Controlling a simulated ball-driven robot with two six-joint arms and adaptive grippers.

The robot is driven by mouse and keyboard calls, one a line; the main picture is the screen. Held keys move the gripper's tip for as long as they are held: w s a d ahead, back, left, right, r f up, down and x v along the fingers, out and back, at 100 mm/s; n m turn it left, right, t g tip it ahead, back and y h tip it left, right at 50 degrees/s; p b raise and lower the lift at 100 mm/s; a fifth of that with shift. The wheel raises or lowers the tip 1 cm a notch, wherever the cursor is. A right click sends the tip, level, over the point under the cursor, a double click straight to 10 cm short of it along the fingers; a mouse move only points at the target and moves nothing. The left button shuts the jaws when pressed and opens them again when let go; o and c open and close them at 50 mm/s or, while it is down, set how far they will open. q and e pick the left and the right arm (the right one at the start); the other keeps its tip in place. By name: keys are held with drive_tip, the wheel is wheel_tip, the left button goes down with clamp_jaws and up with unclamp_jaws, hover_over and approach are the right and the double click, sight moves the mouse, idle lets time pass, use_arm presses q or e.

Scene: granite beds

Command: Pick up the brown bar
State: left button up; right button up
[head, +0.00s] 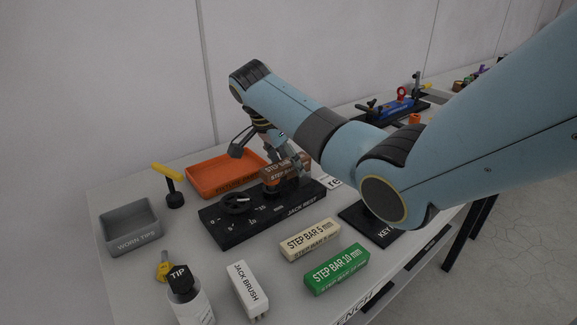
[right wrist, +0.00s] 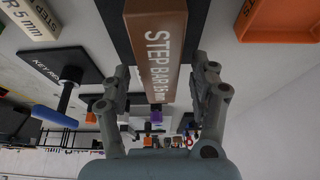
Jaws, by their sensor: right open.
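The brown bar (head: 278,172), labelled STEP BAR, lies on the black JACK REST base (head: 262,216) in the head view. In the right wrist view the brown bar (right wrist: 157,45) reads STEP BAR 16 mm and its near end reaches between my fingers. My right gripper (head: 268,158) is open right over the bar, with a finger on either side. In the right wrist view, gaps show between my right gripper (right wrist: 160,85) and the bar's sides. The arm hides part of the bar's right end in the head view. My left gripper is not in view.
An orange tray (head: 208,184) lies behind the rest. The cream STEP BAR 5 mm (head: 310,240) and green STEP BAR 10 mm (head: 337,269) lie in front.

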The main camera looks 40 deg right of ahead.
drive_tip(key=shift+d+f, duration=0.1)
drive_tip(key=shift+f, duration=0.25)
drive_tip(key=c, duration=1.3)
clamp_jaws()
drive_tip(key=shift+r, duration=0.2)
